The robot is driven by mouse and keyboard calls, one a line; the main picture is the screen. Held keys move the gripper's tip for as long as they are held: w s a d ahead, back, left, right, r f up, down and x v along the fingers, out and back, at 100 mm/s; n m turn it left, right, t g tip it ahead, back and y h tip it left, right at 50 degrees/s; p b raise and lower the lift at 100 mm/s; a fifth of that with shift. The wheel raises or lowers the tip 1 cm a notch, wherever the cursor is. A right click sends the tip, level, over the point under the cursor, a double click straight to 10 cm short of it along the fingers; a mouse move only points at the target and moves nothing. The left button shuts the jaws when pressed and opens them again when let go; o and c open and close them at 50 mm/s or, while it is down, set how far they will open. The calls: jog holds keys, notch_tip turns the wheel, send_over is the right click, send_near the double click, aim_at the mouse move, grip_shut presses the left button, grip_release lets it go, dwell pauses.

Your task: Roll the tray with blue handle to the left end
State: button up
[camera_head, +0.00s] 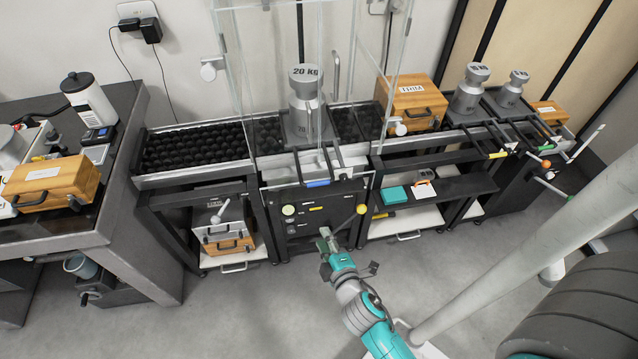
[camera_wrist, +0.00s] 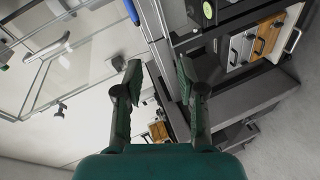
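The tray with the blue handle (camera_head: 317,183) is at the glass-walled weighing station in the middle of the bench in the head view. A steel 20 KG weight (camera_head: 305,108) stands upright on it. The blue grip bar faces the front. A blue bar end also shows at the top of the wrist view (camera_wrist: 132,12). My gripper (camera_head: 325,238) is in front of the station's black panel, lower than the handle and apart from it. In the wrist view my gripper (camera_wrist: 160,80) has its fingers spread with nothing between them.
The black ball-roller track (camera_head: 195,148) left of the station is empty. Clear glass panels (camera_head: 255,75) surround the weight. To the right are a wooden box (camera_head: 412,100), smaller weights (camera_head: 470,90) and trays with yellow (camera_head: 497,155) and orange handles. A yellow-knobbed lever (camera_head: 361,209) juts out near my gripper.

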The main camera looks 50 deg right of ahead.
aim_at(319, 184)
jog(key=w+d+h, duration=0.1)
jog(key=w+d, duration=0.3)
jog(key=w, duration=0.1)
jog(key=w+d+n, duration=0.1)
jog(key=w+d, duration=0.4)
jog(key=w+d+h, duration=0.1)
jog(key=w+d, duration=0.3)
jog(key=w, duration=0.1)
jog(key=shift+d+f+g+h, duration=0.3)
jog(key=shift+f+g, duration=0.1)
grip_shut()
